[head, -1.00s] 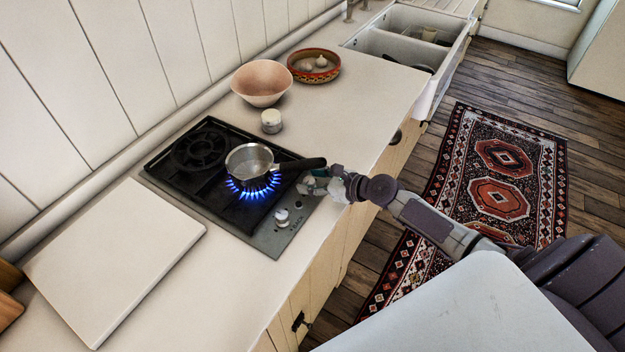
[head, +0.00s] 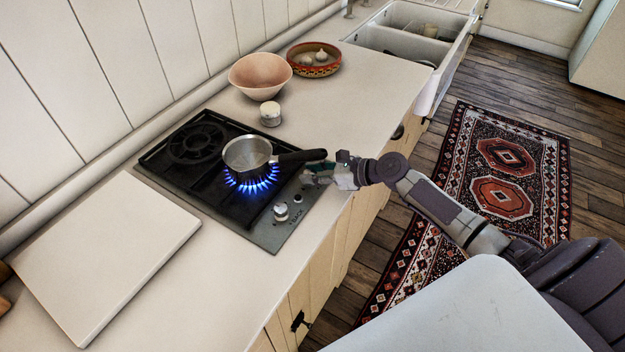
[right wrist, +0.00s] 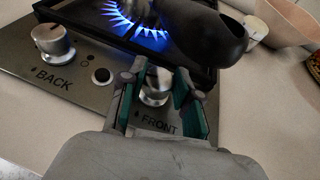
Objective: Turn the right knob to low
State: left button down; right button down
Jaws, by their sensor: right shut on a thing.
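The hob (head: 262,237) has a left knob (head: 281,211), over the word BACK in the right wrist view (right wrist: 52,42), and a right knob (right wrist: 156,86) over the word FRONT. My right gripper (head: 318,177) is at the hob's front right; in the right wrist view its fingers (right wrist: 158,92) are shut on the right knob, one on each side. The fingers partly cover this knob, and I cannot read its setting. Blue flames (head: 258,180) burn under the saucepan (head: 249,154). My left gripper is not in view.
The saucepan's black handle (head: 300,156) reaches out close above my right gripper. A white jar (head: 270,114), a pink bowl (head: 260,76) and a patterned dish (head: 314,60) stand behind the hob. A white board (head: 105,255) lies to its left.

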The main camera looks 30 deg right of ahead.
jog(key=n+b, duration=0.1)
jog(key=n+g+y+b, duration=0.1)
jog(key=g+y+b, duration=0.1)
jog(key=shift+w+d+f+n, duration=0.15)
jog(key=shift+w+f+n, duration=0.1)
jog(key=shift+n, duration=0.15)
jog(key=n+g+y+b, duration=0.1)
jog(key=n+g+b, duration=0.1)
jog(key=g, duration=0.1)
jog(key=shift+r+n+y+b, duration=0.1)
jog(key=shift+n+y+b, duration=0.25)
jog(key=shift+n+y, duration=0.05)
jog(key=n+g+y+b, duration=0.1)
jog(key=n+g+b, duration=0.3)
jog(key=g, duration=0.1)
jog(key=shift+w, duration=0.2)
jog(key=shift+r+n+g+h+b, duration=0.1)
jog(key=shift+n+g+h+b, duration=0.2)
jog(key=shift+n+g+b, duration=1.05)
jog(key=shift+n+g, duration=0.35)
jog(key=shift+g, duration=0.2)
jog(key=c, duration=0.8)
grip_release()
jog(key=shift+p, duration=0.35)
